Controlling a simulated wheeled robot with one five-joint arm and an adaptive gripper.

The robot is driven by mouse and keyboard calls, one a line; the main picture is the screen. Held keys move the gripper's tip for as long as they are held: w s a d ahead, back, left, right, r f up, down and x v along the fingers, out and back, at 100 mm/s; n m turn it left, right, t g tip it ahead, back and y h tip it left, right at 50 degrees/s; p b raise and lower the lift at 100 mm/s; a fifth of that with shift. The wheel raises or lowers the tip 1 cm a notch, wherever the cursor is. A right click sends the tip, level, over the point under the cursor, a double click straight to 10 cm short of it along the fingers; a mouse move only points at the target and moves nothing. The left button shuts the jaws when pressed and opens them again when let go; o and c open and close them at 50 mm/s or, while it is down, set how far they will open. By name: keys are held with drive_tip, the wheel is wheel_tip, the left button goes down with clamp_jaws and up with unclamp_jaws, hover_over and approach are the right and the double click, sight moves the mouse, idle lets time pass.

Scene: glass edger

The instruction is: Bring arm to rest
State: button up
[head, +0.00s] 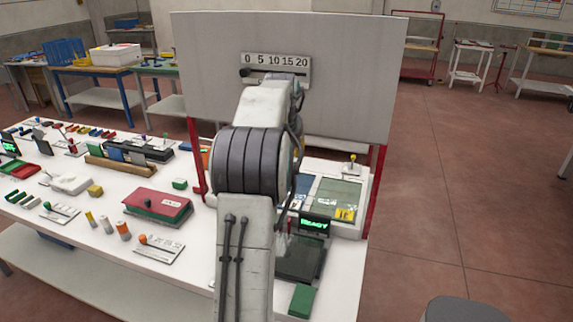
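My arm rises from the bottom centre of the head view, in front of the white worktable (85,235). Its large dark ribbed joint and pale upper link stand before a grey upright panel (345,75). The top of the arm overlaps the lower edge of a scale plate (277,68) marked 0 5 10 15 20. My gripper cannot be made out; the arm's own links hide whatever lies behind them. A small display (314,224) reading READY stands right of the arm, next to a glass-like plate (338,198) with a yellow label.
A dark red box (158,206), an orange-knobbed plate (158,248), small cylinders and several coloured pieces lie left of the arm. A green block (302,301) sits at the table's front right. Red posts (376,187) flank the panel. The floor (475,190) at right is open.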

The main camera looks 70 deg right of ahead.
drive_tip(key=shift+a+r, duration=0.15)
drive_tip(key=shift+r, duration=0.1)
idle(0.8)
drive_tip(key=s+a+f+n+y, duration=0.25)
drive_tip(key=a+f+n, duration=0.25)
drive_tip(key=a+f, duration=0.6)
drive_tip(key=w+a+r+n+t, duration=0.1)
drive_tip(key=w+a+n, duration=0.2)
drive_tip(key=a, duration=1)
drive_tip(key=w+a+r+n+t+y, duration=0.1)
drive_tip(key=a+n, duration=0.6)
drive_tip(key=a, duration=0.7)
drive_tip(key=w+a+r+n+t+y, duration=0.1)
drive_tip(key=w+a+r+n, duration=0.2)
drive_tip(key=a, duration=1.1)
drive_tip(key=shift+w+a+n, duration=0.15)
drive_tip(key=shift+w+n, duration=0.7)
drive_tip(key=shift+n, duration=0.35)
